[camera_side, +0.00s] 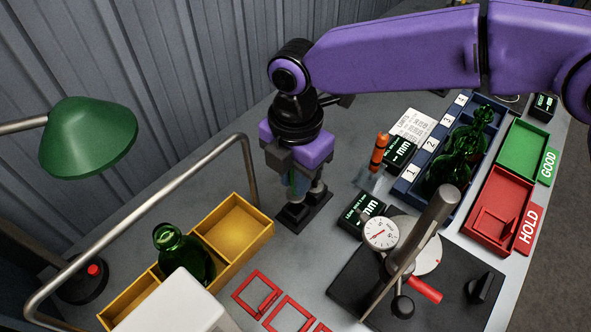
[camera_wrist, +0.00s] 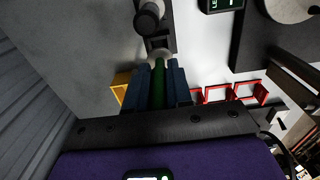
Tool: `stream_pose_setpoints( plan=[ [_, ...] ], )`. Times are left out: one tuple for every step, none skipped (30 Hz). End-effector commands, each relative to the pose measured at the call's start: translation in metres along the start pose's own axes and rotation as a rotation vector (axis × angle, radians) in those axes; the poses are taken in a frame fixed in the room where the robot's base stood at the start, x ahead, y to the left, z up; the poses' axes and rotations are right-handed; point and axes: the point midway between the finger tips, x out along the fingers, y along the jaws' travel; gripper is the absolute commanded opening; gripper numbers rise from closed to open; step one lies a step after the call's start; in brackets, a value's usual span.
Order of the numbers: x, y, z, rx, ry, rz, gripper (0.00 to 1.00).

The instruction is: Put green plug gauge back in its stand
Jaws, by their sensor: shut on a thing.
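My gripper (camera_side: 294,184) points down over the black stand (camera_side: 314,214) near the middle of the table. In the wrist view my gripper (camera_wrist: 159,66) has its blue fingers shut on both sides of the green plug gauge (camera_wrist: 160,88). Only a sliver of the gauge shows between the fingers in the side view. In the wrist view the stand (camera_wrist: 167,33) lies just past the fingertips, with a dark round post and a squarish seat. The gauge's lower end is hidden, so I cannot tell whether it is in the seat.
A yellow tray (camera_side: 262,240) with a green bottle (camera_side: 183,252) is at front left. A dial gauge fixture (camera_side: 381,234) on a black plate stands at right. A small display (camera_side: 362,210) is close to the stand. A blue numbered rack (camera_side: 409,183) with bottles is behind.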

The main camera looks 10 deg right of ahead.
Motion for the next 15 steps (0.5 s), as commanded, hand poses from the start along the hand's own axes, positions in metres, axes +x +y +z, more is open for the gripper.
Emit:
stream_pose_setpoints(
  plan=[
    [0.0012,-0.0001,0.0001,0.0,0.0,0.0,0.0],
    [0.0018,-0.0001,0.0001,0.0,0.0,0.0,0.0],
    [0.0027,-0.0001,0.0001,0.0,0.0,0.0,0.0],
    [0.0033,-0.0001,0.0001,0.0,0.0,0.0,0.0],
    [0.0039,-0.0001,0.0001,0.0,0.0,0.0,0.0],
    [0.0047,-0.0001,0.0001,0.0,0.0,0.0,0.0],
    [0.0054,0.0,0.0001,0.0,0.0,0.0,0.0],
    [0.006,0.0,0.0001,0.0,0.0,0.0,0.0],
    [0.0068,0.0,0.0001,0.0,0.0,0.001,0.0],
    [0.0075,0.0,0.0001,0.0,0.0,0.001,0.0],
    [0.0081,0.0,0.0001,0.0,0.0,0.001,0.0],
    [0.0089,0.0,0.0001,0.0,0.0,0.001,0.0],
    [0.0096,0.0,0.0001,0.0,0.0,0.001,0.0],
    [0.0102,0.0,0.0001,0.0,0.0,0.0,0.0],
    [0.011,0.0,0.0001,0.0,0.0,0.0,0.0]
  ],
)
